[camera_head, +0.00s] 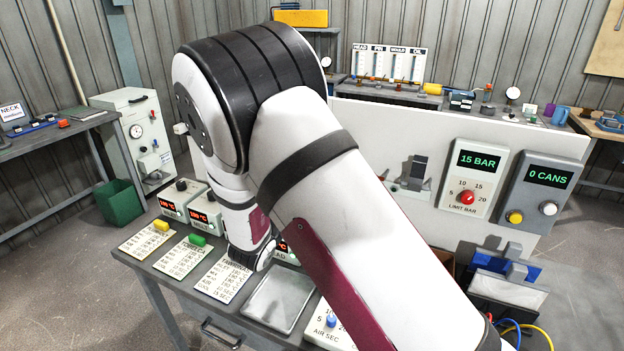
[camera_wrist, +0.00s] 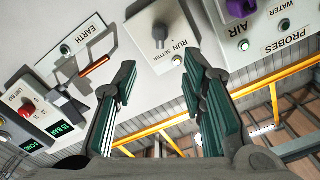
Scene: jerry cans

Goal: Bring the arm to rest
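My arm (camera_head: 330,190) fills the middle of the head view, white with black bands and a dark red panel. It bends at a large joint above the bench. My gripper (camera_wrist: 160,82) shows in the wrist view with its two teal-padded fingers apart and nothing between them. A grey knob (camera_wrist: 160,33) on a white plate with a partly readable "RUN" label appears beyond the gap between the fingertips. I cannot tell the distance to it. I cannot make out the gripper in the head view.
The bench holds label cards (camera_head: 181,258), a metal tray (camera_head: 280,300) and temperature boxes (camera_head: 206,212). A white panel carries a "15 BAR" box (camera_head: 474,183) and a "0 CANS" box (camera_head: 541,196). A green bin (camera_head: 119,203) stands on the floor at left.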

